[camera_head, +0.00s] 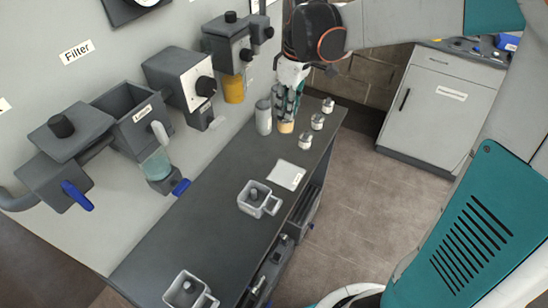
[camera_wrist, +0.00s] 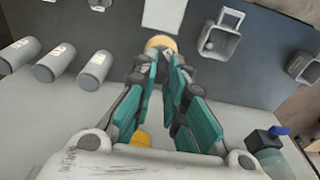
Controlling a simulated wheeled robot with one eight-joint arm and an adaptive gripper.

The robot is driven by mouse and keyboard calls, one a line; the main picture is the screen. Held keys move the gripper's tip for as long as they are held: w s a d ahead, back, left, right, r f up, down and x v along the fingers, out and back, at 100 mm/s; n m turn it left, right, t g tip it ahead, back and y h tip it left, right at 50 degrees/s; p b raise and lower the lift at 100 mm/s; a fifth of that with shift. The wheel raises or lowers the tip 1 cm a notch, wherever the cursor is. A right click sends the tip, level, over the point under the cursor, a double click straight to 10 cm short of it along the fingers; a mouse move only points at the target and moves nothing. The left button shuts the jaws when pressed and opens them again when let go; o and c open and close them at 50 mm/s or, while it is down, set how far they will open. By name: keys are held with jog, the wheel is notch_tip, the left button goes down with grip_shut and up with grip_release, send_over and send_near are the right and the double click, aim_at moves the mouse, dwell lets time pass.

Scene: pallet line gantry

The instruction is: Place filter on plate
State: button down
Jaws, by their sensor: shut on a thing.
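My gripper (camera_head: 288,113) holds a small tan round piece, which I take to be the filter (camera_head: 286,127), at its fingertips. In the wrist view the filter (camera_wrist: 161,42) shows between the tips of the teal fingers, partly covered by them. It is above or at the dark counter; I cannot tell whether it touches. The plate, a flat white square (camera_head: 287,175), lies on the counter nearer than the gripper, with nothing on it. It also shows at the top of the wrist view (camera_wrist: 163,14). The filter is apart from the plate.
A grey cylinder (camera_head: 263,120) stands close left of my gripper. Small labelled cylinders (camera_head: 305,141) stand to its right. A grey square cup with a handle (camera_head: 259,198) sits near the plate. Wall units, one with a yellow bowl (camera_head: 233,89), overhang the counter's left side.

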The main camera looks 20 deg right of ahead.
notch_tip(320, 180, down, 20)
jog(key=b, duration=0.6)
jog(key=shift+s+d+f+b, duration=0.15)
jog(key=shift+f+b, duration=0.05)
jog(key=shift+b, duration=0.15)
jog(key=shift+f, duration=0.15)
jog(key=c, duration=1.9)
grip_release()
jog(key=shift+c, duration=0.2)
jog(key=o, duration=0.3)
